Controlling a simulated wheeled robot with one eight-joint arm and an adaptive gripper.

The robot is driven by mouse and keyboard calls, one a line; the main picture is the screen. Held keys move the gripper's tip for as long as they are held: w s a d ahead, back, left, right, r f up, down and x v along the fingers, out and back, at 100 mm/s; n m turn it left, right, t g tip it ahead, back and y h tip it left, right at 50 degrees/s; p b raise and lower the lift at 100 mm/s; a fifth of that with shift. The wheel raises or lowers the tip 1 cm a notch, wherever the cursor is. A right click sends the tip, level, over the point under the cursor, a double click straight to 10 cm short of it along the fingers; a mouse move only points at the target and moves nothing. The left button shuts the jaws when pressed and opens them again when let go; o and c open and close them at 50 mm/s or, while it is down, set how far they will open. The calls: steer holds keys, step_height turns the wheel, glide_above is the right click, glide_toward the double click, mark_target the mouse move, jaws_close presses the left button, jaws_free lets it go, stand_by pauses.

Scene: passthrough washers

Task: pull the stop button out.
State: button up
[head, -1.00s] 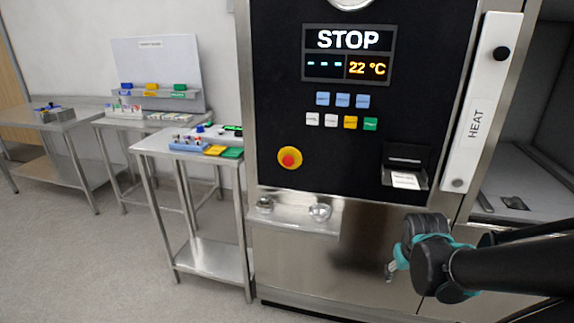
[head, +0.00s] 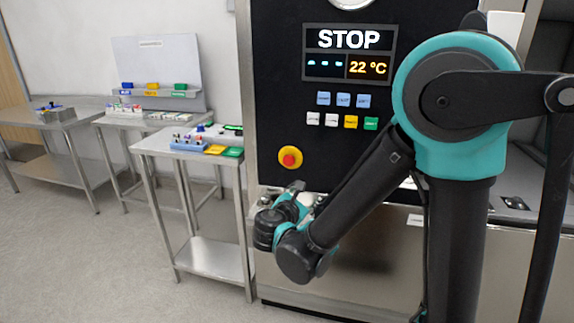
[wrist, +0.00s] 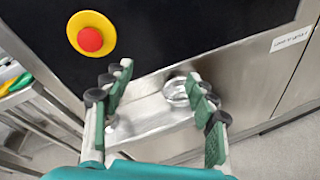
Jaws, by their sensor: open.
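The stop button is a red knob (head: 290,157) on a round yellow plate, low on the left of the machine's black panel. It also shows in the wrist view (wrist: 90,39), up and left of my fingers. My gripper (wrist: 160,88) is open and empty, its two fingers spread in front of the steel ledge below the panel. In the head view my gripper (head: 296,188) is just below the button, apart from it, and partly hidden by my own wrist. The display (head: 348,39) reads STOP above 22 °C.
A steel ledge (wrist: 150,112) with a round metal fitting (wrist: 176,92) lies below the panel, behind my fingers. Blue, white, yellow and green buttons (head: 343,100) sit above the stop button. A steel side table (head: 205,257) with trays stands close on the left.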

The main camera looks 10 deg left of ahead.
steer(key=s+a+r+n+t+y, duration=0.25)
steer(key=s+a+n, duration=0.2)
steer(key=a, duration=0.45)
glide_toward(288, 162)
steer(key=w, duration=0.8)
steer(key=shift+w+d, duration=0.15)
steer(key=shift+w, duration=0.15)
